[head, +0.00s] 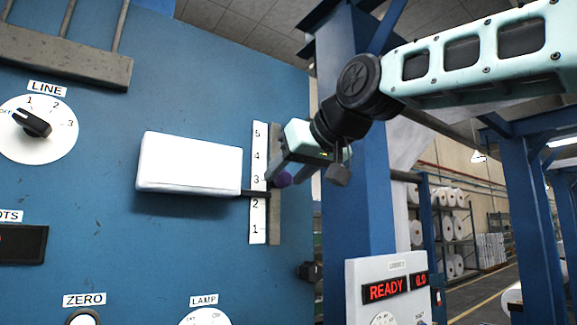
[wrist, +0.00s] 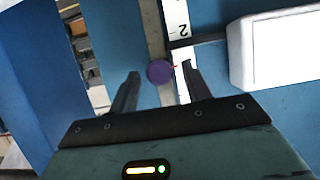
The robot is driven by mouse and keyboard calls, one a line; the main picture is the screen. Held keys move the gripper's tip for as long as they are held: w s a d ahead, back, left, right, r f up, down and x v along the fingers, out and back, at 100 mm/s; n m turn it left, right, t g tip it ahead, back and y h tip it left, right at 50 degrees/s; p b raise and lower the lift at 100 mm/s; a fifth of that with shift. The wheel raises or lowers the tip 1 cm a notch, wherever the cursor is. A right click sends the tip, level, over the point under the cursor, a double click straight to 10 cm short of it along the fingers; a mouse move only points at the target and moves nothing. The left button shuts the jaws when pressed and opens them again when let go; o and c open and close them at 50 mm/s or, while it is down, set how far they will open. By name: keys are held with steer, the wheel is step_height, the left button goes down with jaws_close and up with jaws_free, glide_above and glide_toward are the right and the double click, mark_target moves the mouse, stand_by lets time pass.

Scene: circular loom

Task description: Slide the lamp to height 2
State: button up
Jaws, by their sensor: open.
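The lamp (head: 190,163), a white box on the blue panel, is joined by a dark pointer arm (head: 254,193) to a vertical grey rail (head: 275,220). The pointer crosses the white scale (head: 258,135) between 2 and 3, nearer 2. A purple round knob (head: 281,180) sits at the rail. My gripper (head: 287,176) is at the knob. In the wrist view, my gripper (wrist: 161,72) is open, with the purple knob (wrist: 158,71) between its fingertips and a gap visible on each side. The lamp (wrist: 275,48) shows at the right there.
A LINE dial (head: 38,128) is at the left of the panel, and ZERO (head: 83,318) and LAMP (head: 205,318) controls are below. A blue post (head: 350,150) stands right of the rail. A READY display box (head: 388,285) is at lower right.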

steer(key=shift+w+a, duration=0.15)
jaws_close()
stand_by(1.4)
